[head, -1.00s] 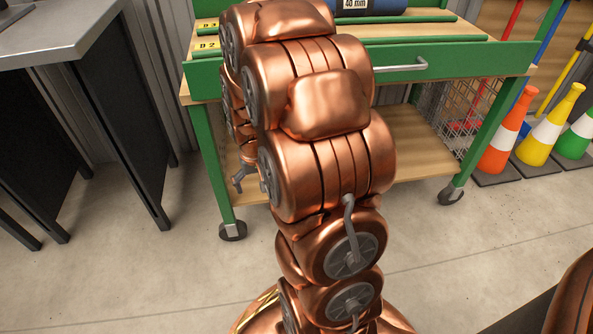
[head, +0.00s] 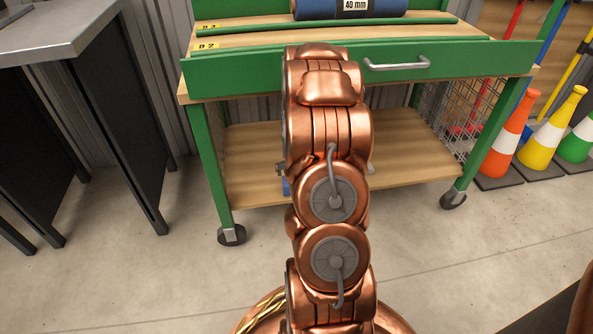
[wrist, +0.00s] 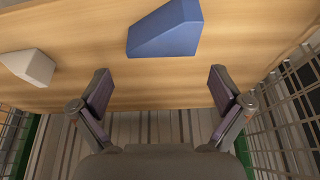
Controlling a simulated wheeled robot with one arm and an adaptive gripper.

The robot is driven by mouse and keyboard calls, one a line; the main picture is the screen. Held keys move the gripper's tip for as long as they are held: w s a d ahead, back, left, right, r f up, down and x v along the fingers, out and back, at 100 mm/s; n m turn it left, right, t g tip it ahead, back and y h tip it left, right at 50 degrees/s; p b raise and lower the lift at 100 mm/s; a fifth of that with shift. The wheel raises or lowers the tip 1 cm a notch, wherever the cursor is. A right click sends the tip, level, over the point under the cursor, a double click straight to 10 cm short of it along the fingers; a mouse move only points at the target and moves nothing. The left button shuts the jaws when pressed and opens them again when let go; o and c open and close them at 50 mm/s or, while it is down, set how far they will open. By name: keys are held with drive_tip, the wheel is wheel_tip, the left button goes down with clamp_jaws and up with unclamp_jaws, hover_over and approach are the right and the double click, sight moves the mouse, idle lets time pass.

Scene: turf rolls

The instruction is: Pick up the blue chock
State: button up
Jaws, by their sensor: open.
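The blue chock (wrist: 165,32) is a wedge-shaped block lying on the wooden lower shelf (wrist: 85,82), seen at the top middle of the wrist view. In the head view only a small blue patch of it (head: 286,187) shows beside my arm, which hides the rest. My gripper (wrist: 160,84) is open and empty, its two fingers spread wide. In the wrist view the chock appears beyond the fingertips, roughly centred between them and apart from them.
A white chock (wrist: 28,66) lies on the shelf to the left. Wire mesh panels (wrist: 298,100) flank the shelf. The green cart (head: 260,67) has a handle (head: 397,66) above the shelf opening. Cones (head: 508,130) stand right; a grey table (head: 50,35) stands left.

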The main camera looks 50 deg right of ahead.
drive_tip(key=shift+b+x, duration=1.7)
drive_tip(key=shift+x, duration=2.2)
drive_tip(key=c, duration=1)
drive_tip(key=shift+s+a, duration=0.1)
